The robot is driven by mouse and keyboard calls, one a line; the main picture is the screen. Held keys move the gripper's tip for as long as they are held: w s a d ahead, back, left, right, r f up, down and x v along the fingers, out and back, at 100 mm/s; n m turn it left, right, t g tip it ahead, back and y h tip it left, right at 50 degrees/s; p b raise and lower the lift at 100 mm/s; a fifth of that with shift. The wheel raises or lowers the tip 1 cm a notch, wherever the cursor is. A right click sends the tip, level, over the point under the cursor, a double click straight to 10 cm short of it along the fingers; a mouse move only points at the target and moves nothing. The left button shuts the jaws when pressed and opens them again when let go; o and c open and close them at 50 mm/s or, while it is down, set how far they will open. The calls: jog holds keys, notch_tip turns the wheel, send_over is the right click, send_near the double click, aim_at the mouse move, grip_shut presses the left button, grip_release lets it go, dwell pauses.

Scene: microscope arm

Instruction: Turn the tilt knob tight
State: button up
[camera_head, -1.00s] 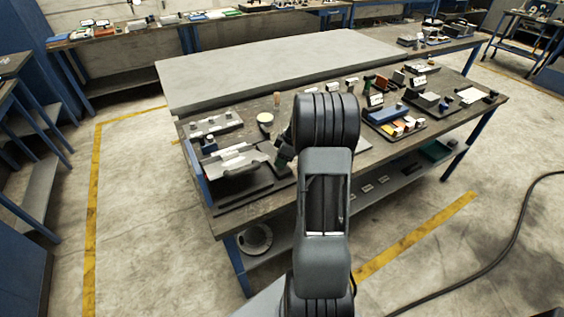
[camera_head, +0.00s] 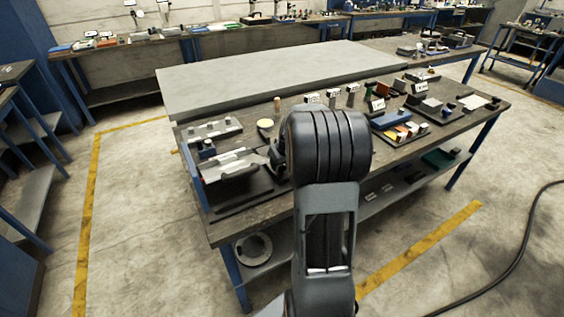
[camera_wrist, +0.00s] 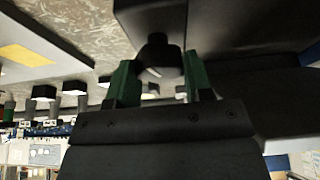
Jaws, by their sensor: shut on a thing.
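In the wrist view my gripper (camera_wrist: 160,75) has two green-padded fingers, one on each side of a small dark knob (camera_wrist: 157,52). The jaws are shut on this knob, which sits against a dark body above it in the picture. In the head view the grey microscope arm part (camera_head: 232,165) lies on a black base at the left front of the bench. My arm reaches over the bench edge from the front, and its dark wrist meets the right end of that part. The fingertips and the knob are hidden there behind my arm.
The workbench (camera_head: 225,225) carries a metal block with pegs (camera_head: 212,131) at the back left and a round yellow-topped piece (camera_head: 265,124). Several small parts and a blue box (camera_head: 388,121) stand to the right. A bare grey table (camera_head: 280,75) stands behind.

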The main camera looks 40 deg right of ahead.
jog(key=shift+m+h, duration=0.3)
jog(key=shift+m, duration=0.5)
jog(key=shift+p, duration=0.3)
jog(key=o, duration=0.9)
jog(key=shift+r, duration=0.1)
jog(key=v, duration=1.3)
jog(key=shift+s+a+r, duration=0.1)
jog(key=shift+a+r, duration=0.15)
jog(key=shift+r, duration=0.05)
